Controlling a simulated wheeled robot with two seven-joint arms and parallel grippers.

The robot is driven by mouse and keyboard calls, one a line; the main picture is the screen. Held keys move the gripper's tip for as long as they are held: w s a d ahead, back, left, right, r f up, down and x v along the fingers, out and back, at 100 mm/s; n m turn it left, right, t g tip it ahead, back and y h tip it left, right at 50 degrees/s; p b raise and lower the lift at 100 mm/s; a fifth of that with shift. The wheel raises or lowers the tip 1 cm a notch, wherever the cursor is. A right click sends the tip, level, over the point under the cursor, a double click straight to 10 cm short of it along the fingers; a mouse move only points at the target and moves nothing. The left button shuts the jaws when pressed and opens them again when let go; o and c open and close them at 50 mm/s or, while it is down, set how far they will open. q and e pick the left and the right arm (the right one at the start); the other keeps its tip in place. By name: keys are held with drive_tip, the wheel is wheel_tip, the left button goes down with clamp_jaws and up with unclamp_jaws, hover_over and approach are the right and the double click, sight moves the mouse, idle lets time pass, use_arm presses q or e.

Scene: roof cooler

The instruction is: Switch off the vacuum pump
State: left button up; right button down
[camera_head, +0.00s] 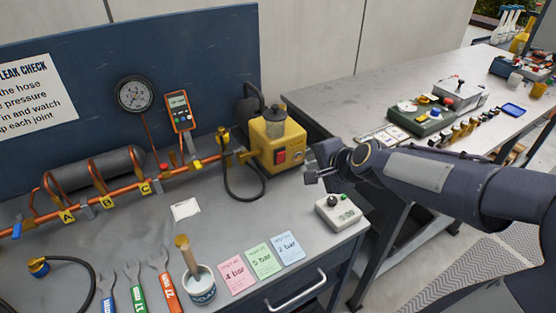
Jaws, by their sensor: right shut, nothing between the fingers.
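The vacuum pump is most likely the yellow box-shaped unit (262,143) at the right end of the bench, with a dark cylinder on top. A red switch (281,157) shows on its front face; its on or off position is too small to tell. My right gripper (308,173) is shut and empty. It is just right of the yellow unit, close to its front face and above the bench edge. Whether it touches the unit I cannot tell. My left gripper is not in view.
A copper pipe (120,200) with labels A, B and C runs left of the pump. A black hose (240,195) loops in front. A small grey box with a knob (338,213) sits below my gripper. Wrenches, a pot with a brush (198,284) and coloured cards (262,262) lie in front.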

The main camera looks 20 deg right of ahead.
approach(282, 159)
wheel_tip(282, 159, down, 3)
drive_tip(key=w+p, duration=0.2)
drive_tip(key=w, duration=0.1)
drive_tip(key=shift+w+a+p, duration=0.25)
drive_tip(key=shift+a+p, duration=0.1)
drive_tip(key=shift+a, duration=0.05)
drive_tip(key=shift+w+f, duration=0.1)
drive_tip(key=shift+w, duration=0.35)
